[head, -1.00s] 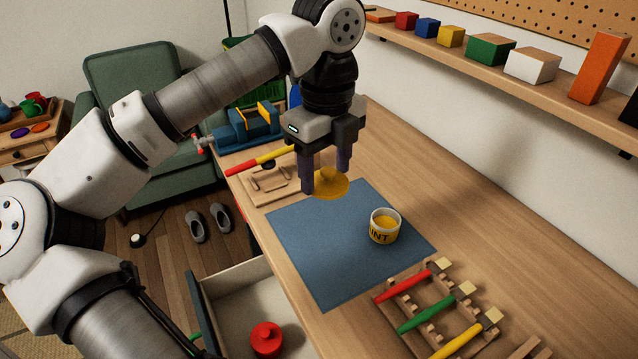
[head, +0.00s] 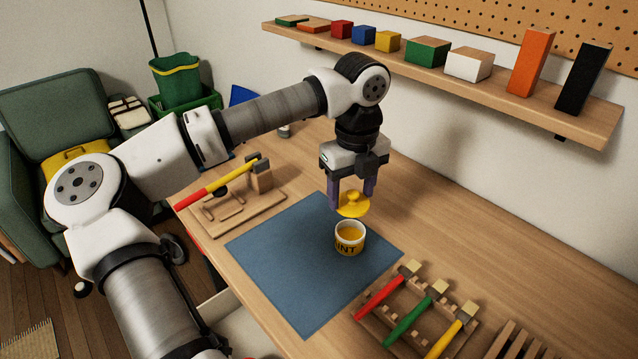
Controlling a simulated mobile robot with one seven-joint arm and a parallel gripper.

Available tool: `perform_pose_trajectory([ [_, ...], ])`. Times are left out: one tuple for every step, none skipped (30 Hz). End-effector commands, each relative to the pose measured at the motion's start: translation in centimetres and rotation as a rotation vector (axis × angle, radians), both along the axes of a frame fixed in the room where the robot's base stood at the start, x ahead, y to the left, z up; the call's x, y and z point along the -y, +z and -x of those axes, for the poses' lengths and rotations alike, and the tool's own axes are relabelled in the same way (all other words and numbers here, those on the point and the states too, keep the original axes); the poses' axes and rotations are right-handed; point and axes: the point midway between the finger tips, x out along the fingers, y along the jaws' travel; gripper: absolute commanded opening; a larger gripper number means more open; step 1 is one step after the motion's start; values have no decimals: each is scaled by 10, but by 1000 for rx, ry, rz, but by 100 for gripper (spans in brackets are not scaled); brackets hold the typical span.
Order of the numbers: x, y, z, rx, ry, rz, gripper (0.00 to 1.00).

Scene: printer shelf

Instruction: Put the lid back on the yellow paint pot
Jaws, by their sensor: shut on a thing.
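The yellow paint pot (head: 349,243) stands upright and open on the blue mat (head: 285,264), with yellow paint showing inside its white rim. My gripper (head: 352,203) points down and is shut on the yellow lid (head: 353,206). The lid is held just above the pot, apart from it as far as I can tell, slightly toward the back right of its opening. The lid looks tilted. The fingers hide part of the lid's knob.
A wooden rack with red, green (head: 415,315) and yellow-handled tools stands right of the mat. A wooden board (head: 235,212) with a hammer-like tool lies to the left. A wall shelf (head: 440,75) holds several coloured blocks behind. The table right of the pot is clear.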

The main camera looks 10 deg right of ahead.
Motion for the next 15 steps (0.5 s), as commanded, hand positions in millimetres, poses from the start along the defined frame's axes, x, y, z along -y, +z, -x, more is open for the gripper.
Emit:
perform_pose_trajectory([
  [3, -1, 0, 0, -7, 0, 37],
  [4, -2, 1, 0, -10, 0, 37],
  [4, -3, 1, 0, -11, 0, 37],
  [5, -3, 1, 0, -12, 0, 37],
  [5, -4, 1, 0, -12, 0, 37],
  [4, -6, 1, 0, -12, -1, 37],
  [4, -7, 1, 0, -12, -1, 37],
  [4, -9, 1, -1, -11, -1, 37],
  [4, -11, 1, -1, -11, -1, 37],
  [4, -14, 1, -1, -11, -1, 37],
  [4, -16, 1, -1, -11, -1, 37],
  [4, -19, 1, -2, -11, 0, 37],
  [4, -22, 1, -2, -11, 0, 37],
  [4, -25, 1, -2, -11, 0, 37],
  [4, -29, 1, -2, -11, 0, 37],
])
